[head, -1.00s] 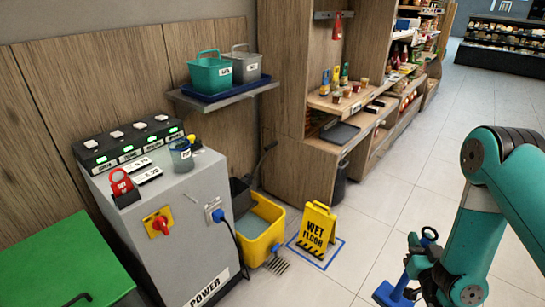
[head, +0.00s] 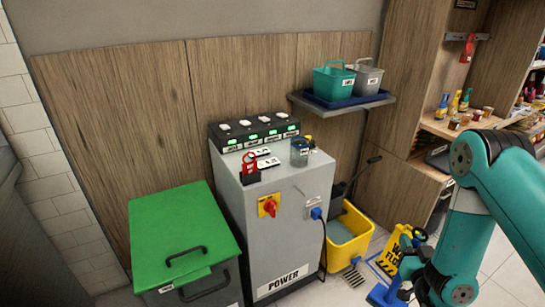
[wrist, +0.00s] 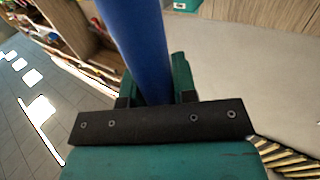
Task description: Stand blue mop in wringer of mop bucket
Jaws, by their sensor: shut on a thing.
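The blue mop shows in the head view as a blue piece (head: 380,296) low beside my gripper (head: 412,272). In the wrist view its thick blue shaft (wrist: 137,50) runs between the jaws of my gripper (wrist: 157,98), which are shut on it. The yellow mop bucket (head: 345,243) stands on the floor right of the grey power cabinet, left of my gripper and apart from it. A dark part with a lever handle (head: 374,159) is at the bucket's back; it looks like the wringer and is partly hidden by the cabinet.
A yellow wet floor sign (head: 388,252) stands between the bucket and my arm. The grey power cabinet (head: 285,235) and a green-lidded bin (head: 180,230) are on the left. A wall shelf (head: 345,105) holds two small buckets. A floor grate (head: 353,278) lies before the bucket.

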